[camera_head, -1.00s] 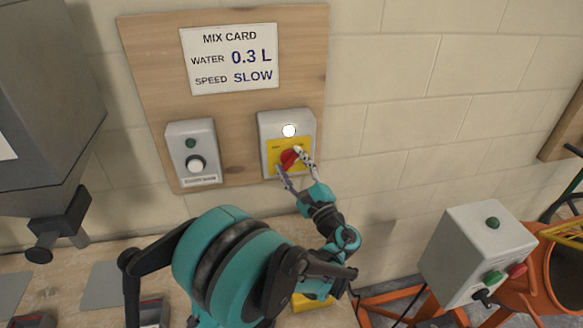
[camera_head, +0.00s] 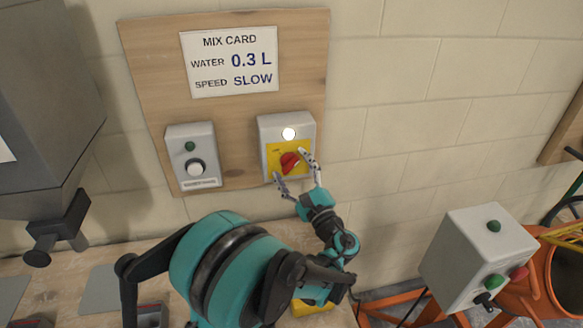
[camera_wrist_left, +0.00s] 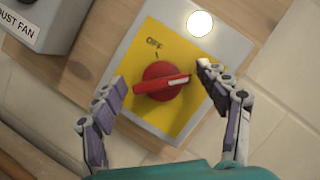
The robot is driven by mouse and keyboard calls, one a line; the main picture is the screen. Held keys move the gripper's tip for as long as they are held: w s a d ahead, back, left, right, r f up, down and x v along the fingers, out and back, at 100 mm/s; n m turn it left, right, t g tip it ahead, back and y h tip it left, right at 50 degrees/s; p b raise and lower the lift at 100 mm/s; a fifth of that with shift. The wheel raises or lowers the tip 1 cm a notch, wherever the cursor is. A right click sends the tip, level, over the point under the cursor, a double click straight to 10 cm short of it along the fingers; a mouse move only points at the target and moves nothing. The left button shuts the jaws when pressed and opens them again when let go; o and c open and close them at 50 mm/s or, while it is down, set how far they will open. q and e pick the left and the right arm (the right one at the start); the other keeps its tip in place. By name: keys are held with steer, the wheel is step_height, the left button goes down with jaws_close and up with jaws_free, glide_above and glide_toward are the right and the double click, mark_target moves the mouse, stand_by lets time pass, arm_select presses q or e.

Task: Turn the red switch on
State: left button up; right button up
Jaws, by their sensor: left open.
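The red switch (camera_head: 289,162) is a rotary knob on a yellow plate (camera_head: 272,157) on a grey box. In the left wrist view the red switch (camera_wrist_left: 160,82) has its white pointer mark turned to the right, away from the "OFF" label (camera_wrist_left: 155,43). The round lamp (camera_head: 289,133) above it glows white. My left gripper (camera_head: 293,168) is open around the knob's front, and its fingers (camera_wrist_left: 158,90) stand on both sides of the knob, apart from it. My right gripper is not in view.
A dust fan box (camera_head: 194,156) with a knob is to the left on the same wooden board (camera_head: 150,70). A mix card (camera_head: 230,60) hangs above. A grey control box (camera_head: 477,255) with buttons stands at the lower right, by an orange frame. The wall to the right is clear.

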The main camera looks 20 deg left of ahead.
arm_select(q)
steer(key=shift+d, duration=0.1)
steer(key=v, duration=1.2)
